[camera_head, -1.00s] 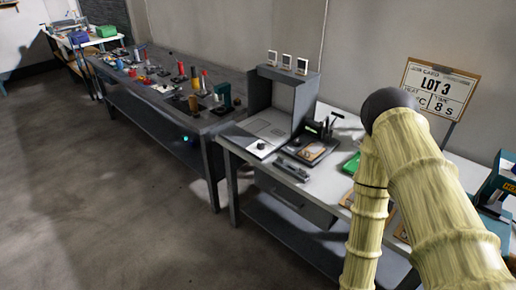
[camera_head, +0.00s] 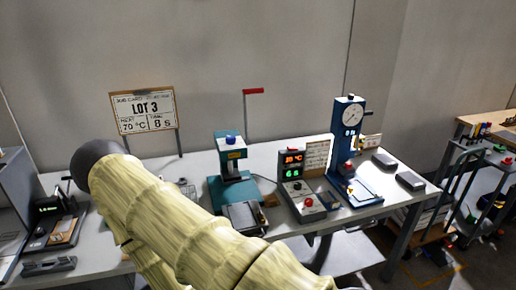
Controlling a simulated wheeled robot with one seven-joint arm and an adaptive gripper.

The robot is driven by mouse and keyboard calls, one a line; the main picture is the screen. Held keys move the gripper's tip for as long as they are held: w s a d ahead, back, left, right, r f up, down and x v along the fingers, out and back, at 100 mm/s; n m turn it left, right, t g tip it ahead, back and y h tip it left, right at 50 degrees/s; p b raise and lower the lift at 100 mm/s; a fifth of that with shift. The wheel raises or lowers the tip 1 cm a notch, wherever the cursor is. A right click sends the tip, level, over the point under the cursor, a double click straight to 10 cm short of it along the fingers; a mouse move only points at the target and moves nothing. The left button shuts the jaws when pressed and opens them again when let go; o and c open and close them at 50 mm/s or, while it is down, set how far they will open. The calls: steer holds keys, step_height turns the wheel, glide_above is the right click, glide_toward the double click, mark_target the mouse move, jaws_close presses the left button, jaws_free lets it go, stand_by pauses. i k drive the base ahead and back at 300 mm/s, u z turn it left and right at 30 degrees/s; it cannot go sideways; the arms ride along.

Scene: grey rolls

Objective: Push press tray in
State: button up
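A teal press (camera_head: 231,158) with a blue knob on top stands on the white bench, right of my arm. A dark flat tray (camera_head: 246,216) juts out at the front of its base, toward me. I cannot tell exactly how far out it is. My arm, in a pale yellow ribbed sleeve with a dark round joint, crosses the lower left and middle and covers the bench in front of the press's left side. My gripper is not in view.
A control box (camera_head: 297,187) with red and green displays stands right of the press. Further right is a blue dial-gauge stand (camera_head: 351,150). A job card (camera_head: 145,110) reading LOT 3, 70 °C, 8 s stands behind my arm. A red flag (camera_head: 253,91) rises behind the press.

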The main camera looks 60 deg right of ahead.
mark_target(244, 218)
steer(key=z, duration=2.05)
steer(key=k, duration=0.8)
steer(key=u, duration=0.65)
steer(key=i, duration=0.5)
